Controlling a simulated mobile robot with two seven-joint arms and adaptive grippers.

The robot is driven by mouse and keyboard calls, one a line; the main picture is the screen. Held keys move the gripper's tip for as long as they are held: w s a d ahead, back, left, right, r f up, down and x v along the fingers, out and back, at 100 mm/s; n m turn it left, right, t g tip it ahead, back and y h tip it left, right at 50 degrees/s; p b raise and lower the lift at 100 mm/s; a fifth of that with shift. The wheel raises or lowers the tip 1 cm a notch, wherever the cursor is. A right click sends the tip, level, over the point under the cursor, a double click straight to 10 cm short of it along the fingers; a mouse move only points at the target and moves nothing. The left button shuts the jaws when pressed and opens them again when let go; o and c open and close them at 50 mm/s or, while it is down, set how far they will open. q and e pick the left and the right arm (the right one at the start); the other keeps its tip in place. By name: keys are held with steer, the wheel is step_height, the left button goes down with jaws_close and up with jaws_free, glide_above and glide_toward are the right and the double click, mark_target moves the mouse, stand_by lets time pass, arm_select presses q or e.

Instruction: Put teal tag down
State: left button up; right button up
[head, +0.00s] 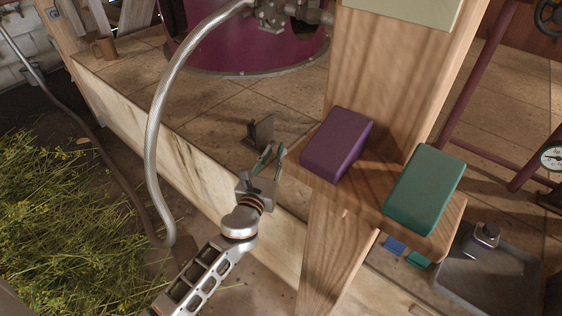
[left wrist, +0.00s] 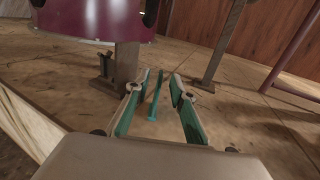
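My left gripper (head: 271,157) is over the tiled deck, its two teal-lined fingers spread apart. In the left wrist view, the left gripper (left wrist: 162,97) also shows open, with a thin teal strip (left wrist: 155,96) between its fingers. The strip looks like the teal tag seen edge-on. There is a gap on its right side and a narrower one on its left. I cannot tell whether it rests on the deck. A small flat teal piece (head: 418,260) and a blue one (head: 394,245) show below the wooden shelf's edge. My right gripper is out of view.
A purple block (head: 335,145) and a teal block (head: 424,190) sit on the wooden shelf (head: 385,208) to the right. A small dark metal bracket (head: 260,131) stands just beyond the gripper. A braided hose (head: 156,140) hangs to the left. The purple still (head: 245,45) stands behind.

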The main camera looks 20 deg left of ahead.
mark_target(280, 146)
arm_select(q)
steer(key=w, duration=0.4)
steer(key=shift+w+f+b, duration=0.15)
steer(key=shift+w+b, duration=0.05)
steer(key=shift+b, duration=0.2)
steer(key=shift+w, duration=0.3)
jaws_close()
